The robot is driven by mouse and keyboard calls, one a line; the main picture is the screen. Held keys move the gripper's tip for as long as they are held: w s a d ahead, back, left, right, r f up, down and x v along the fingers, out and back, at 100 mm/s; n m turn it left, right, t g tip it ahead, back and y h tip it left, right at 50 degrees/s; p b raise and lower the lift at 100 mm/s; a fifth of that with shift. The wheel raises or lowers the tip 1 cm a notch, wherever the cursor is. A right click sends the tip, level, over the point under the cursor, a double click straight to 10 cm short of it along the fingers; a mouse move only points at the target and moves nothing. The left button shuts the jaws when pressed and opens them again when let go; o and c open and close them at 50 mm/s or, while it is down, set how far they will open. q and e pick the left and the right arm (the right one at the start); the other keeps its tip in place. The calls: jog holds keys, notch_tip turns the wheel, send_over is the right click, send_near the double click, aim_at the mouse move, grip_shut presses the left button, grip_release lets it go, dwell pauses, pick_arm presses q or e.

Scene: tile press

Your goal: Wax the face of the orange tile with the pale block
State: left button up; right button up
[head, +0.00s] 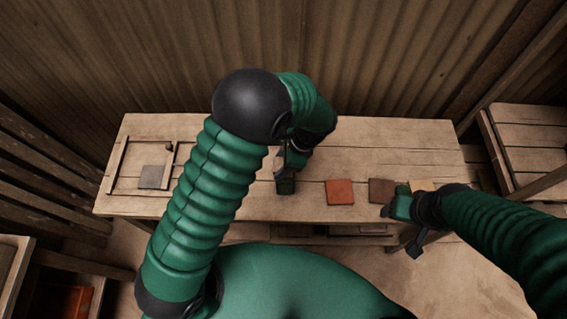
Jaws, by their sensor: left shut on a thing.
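The orange tile (340,191) lies flat on the workbench, right of the middle and near the front edge. My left gripper (283,165) is above the bench to the left of the orange tile, apart from it. It is shut on a pale piece, apparently the pale block (278,160), mostly hidden by the gripper and arm. My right gripper (394,210) is by the bench's front edge, right of the orange tile. Its fingers are too small and covered to tell open from shut.
A dark brown tile (381,190) and a yellowish tile (422,185) lie right of the orange one; my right arm partly covers the yellowish one. A grey tile (152,176) lies at the left inside a wooden frame (117,165). The back of the bench (390,145) is clear.

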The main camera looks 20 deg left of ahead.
aim_at(275, 164)
pick_arm(q)
jog(key=shift+d, duration=0.4)
jog(key=shift+d+r, duration=0.2)
jog(key=r+p, duration=0.2)
jog(key=a+r+p, duration=0.1)
jog(key=r+p, duration=0.1)
jog(key=p, duration=0.1)
jog(key=shift+r, duration=0.4)
jog(key=shift+p+v, duration=0.7)
jog(key=shift+v, duration=0.1)
jog(key=shift+s+r, duration=0.15)
jog(key=shift+r, duration=0.1)
jog(key=shift+d, duration=0.15)
pick_arm(e)
notch_tip(275, 164, up, 6)
jog(key=d, duration=0.1)
jog(key=shift+r, duration=0.2)
pick_arm(q)
jog(key=shift+a+f, duration=0.15)
jog(key=shift+a, duration=0.2)
pick_arm(e)
jog(key=shift+a, duration=0.3)
